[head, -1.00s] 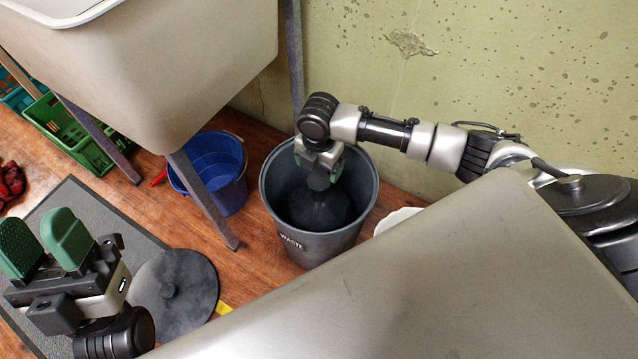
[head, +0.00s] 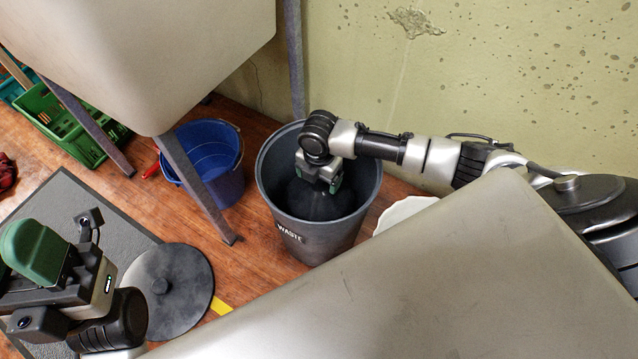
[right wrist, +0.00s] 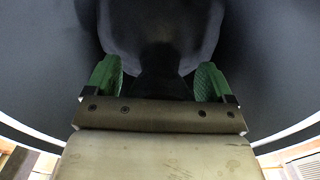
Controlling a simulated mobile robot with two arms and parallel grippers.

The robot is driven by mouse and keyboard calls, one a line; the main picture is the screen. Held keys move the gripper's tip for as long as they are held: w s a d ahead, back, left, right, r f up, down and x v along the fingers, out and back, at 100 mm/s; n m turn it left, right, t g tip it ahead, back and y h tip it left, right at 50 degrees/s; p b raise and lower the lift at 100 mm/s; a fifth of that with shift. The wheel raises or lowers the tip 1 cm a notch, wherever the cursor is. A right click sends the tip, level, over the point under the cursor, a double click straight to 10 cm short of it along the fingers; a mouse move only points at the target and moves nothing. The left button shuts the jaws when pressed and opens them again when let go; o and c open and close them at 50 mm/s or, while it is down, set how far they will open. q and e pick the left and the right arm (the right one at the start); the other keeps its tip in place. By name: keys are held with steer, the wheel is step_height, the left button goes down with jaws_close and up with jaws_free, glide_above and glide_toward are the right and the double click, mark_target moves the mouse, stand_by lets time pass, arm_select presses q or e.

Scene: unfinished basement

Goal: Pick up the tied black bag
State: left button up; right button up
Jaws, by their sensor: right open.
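The black bag (head: 308,204) sits low inside the grey waste bin (head: 290,238), partly hidden by my right gripper and the bin wall. My right gripper (head: 322,180) points down inside the bin, just above the bag. In the right wrist view, its green fingers stand apart on either side of the bag's dark, narrow neck (right wrist: 160,75), with the rounded bag body (right wrist: 160,30) beyond. The gripper is open and not closed on the neck. My left gripper (head: 38,252) is at the lower left, away from the bin; its fingers overlap in the picture.
A blue bucket (head: 225,185) stands left of the bin, behind a metal leg (head: 195,185). Green crates (head: 60,120) are further left. A concrete wall (head: 500,80) rises behind the bin.

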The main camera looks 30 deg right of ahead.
steer(key=shift+r, duration=0.1)
jaws_close()
stand_by(0.3)
